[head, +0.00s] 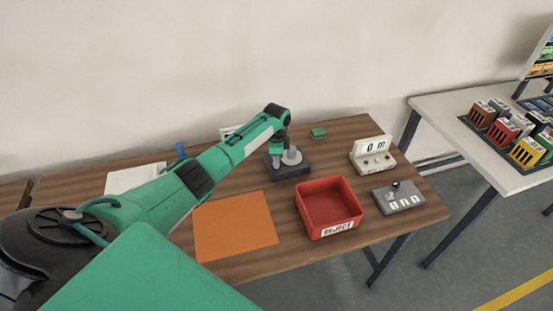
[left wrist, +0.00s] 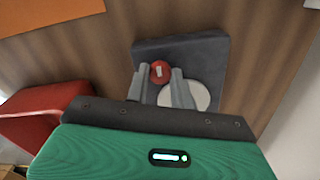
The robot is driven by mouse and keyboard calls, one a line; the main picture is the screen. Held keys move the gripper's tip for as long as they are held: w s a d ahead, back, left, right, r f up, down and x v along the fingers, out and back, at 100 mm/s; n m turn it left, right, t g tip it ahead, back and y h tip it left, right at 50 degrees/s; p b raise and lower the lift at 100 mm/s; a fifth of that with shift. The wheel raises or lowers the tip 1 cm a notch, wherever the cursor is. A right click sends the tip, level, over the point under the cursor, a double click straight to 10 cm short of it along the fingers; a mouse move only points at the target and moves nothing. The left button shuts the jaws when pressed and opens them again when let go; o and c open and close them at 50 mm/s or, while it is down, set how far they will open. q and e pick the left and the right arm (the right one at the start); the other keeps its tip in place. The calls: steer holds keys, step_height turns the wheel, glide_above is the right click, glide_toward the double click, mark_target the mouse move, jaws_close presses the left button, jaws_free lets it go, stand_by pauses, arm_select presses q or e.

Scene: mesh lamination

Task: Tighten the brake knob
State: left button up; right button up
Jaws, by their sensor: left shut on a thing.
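The brake knob (left wrist: 159,71) is round and red with a pale mark on top. It sits on a dark grey base block (left wrist: 190,48), which also shows in the head view (head: 290,172) at the back middle of the table. My left gripper (left wrist: 162,78) is shut on the knob, with one finger on each side of it. A light grey disc (left wrist: 200,95) sits on the same base beside the fingers and is partly hidden by one. In the head view my left gripper (head: 277,158) points down over the base and hides the knob. My right gripper is not in view.
A red bin marked REJECT (head: 328,230) stands right of an orange sheet (head: 235,218). A white counter display (head: 362,163) and a grey block with switches (head: 412,203) are at the right. A green block (head: 319,132) lies behind. A white table (head: 430,108) stands farther right.

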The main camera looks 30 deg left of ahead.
arm_select(q)
steer(key=o, duration=1)
step_height(320, 180, up, 14)
steer(key=b, duration=0.3)
steer(key=shift+b, duration=0.35)
steer(key=shift+f, duration=0.1)
